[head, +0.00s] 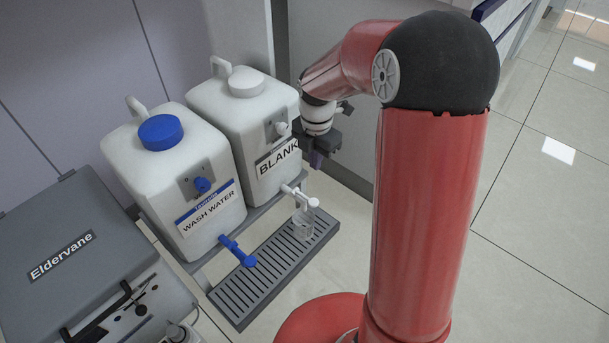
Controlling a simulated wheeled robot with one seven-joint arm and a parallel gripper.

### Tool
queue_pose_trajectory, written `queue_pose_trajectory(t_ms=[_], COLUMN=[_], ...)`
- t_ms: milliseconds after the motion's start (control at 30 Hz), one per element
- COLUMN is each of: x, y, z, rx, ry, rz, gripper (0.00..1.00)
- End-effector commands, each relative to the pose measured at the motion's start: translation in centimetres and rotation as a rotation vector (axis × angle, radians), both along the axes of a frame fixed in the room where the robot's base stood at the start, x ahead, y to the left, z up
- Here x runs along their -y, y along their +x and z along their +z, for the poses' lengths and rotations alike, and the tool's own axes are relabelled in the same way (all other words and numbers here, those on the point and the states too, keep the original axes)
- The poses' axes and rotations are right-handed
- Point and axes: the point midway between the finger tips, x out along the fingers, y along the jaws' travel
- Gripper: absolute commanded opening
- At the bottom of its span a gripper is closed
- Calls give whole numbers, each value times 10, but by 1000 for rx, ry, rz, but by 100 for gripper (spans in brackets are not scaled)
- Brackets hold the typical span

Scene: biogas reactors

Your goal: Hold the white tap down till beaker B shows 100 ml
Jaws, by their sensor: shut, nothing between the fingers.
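The white tap (301,196) sticks out below the white container labelled BLANK (240,103). A small clear beaker (303,224) stands under the tap on the grey slotted drip tray (236,299). Its letter, its scale and any liquid level are too small to read. My gripper (317,160) is shut and empty, close to the right side of the BLANK container. In the picture it is above and slightly right of the tap, with a visible gap between them. My arm partly hides the gripper.
A second container labelled WASH WATER (182,170), with a blue cap, stands left of the BLANK one. Its blue tap (237,250) reaches over the drip tray. A grey Eldervane case (75,265) fills the lower left. Open tiled floor (545,215) lies to the right.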

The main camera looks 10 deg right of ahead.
Motion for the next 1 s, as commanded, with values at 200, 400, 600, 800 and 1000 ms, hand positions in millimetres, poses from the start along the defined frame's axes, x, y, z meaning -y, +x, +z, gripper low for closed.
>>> queue_pose_trajectory(t_ms=[200, 400, 600, 800, 1000], x=[0, 0, 0, 0, 0], y=[1, 1, 1, 0, 0], z=[-2, -3, -27, -70, -110], rx=[-3, -3, -6, -7, -5], ry=[2, 1, 1, 1, 2], rz=[18, 16, 16, 16, 16], gripper=[0, 0, 0, 0, 0])
